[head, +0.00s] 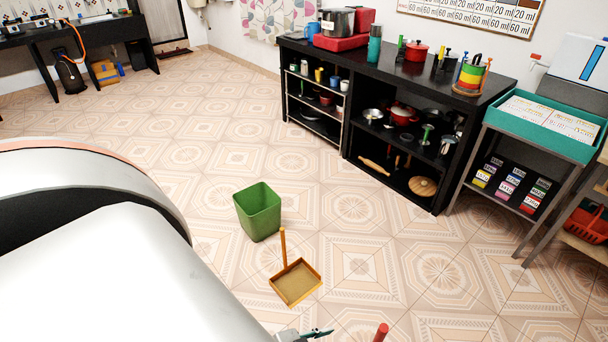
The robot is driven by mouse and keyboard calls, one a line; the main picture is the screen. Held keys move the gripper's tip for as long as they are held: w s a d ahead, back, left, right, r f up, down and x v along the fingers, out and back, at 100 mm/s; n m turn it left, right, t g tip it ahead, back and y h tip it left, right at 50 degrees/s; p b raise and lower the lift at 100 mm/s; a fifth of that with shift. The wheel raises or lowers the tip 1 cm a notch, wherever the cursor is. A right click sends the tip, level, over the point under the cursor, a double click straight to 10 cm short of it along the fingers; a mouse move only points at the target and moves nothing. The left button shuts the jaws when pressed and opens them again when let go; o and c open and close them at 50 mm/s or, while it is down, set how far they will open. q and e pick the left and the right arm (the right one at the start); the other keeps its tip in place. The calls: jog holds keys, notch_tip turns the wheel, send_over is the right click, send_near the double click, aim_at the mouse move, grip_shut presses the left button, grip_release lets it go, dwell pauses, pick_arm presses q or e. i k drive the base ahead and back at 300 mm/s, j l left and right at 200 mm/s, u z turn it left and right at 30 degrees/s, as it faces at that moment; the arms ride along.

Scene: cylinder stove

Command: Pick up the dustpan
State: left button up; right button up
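The dustpan (297,283) is an orange-yellow tray with a brown inside. It lies on the tiled floor in the lower middle of the head view, its thin handle (284,247) standing up at its back. My large white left arm fills the lower left. A small grey and dark gripper part (312,334), apparently of my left gripper, shows at the bottom edge, below the dustpan in the picture and apart from it. Most of that gripper is cut off, so its opening is hidden. My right gripper does not show.
A green bin (259,212) stands on the floor just behind the dustpan. A red stick end (381,332) pokes in at the bottom. A black shelf unit (441,189) with pots stands behind, a teal-topped cart (548,150) at right. The floor right of the dustpan is clear.

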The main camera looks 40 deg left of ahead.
aim_at(296, 280)
jog(key=j+z, duration=0.25)
jog(key=j, duration=0.2)
jog(key=k+j+z, duration=0.2)
jog(key=j, duration=0.6)
jog(key=k+j+z, duration=0.15)
jog(key=j, duration=0.15)
jog(key=k+j, duration=0.1)
jog(key=j, duration=0.7)
jog(key=k+j, duration=0.1)
jog(key=j, duration=0.4)
jog(key=i+j, duration=0.2)
jog(key=i+z, duration=0.05)
jog(key=i, duration=0.05)
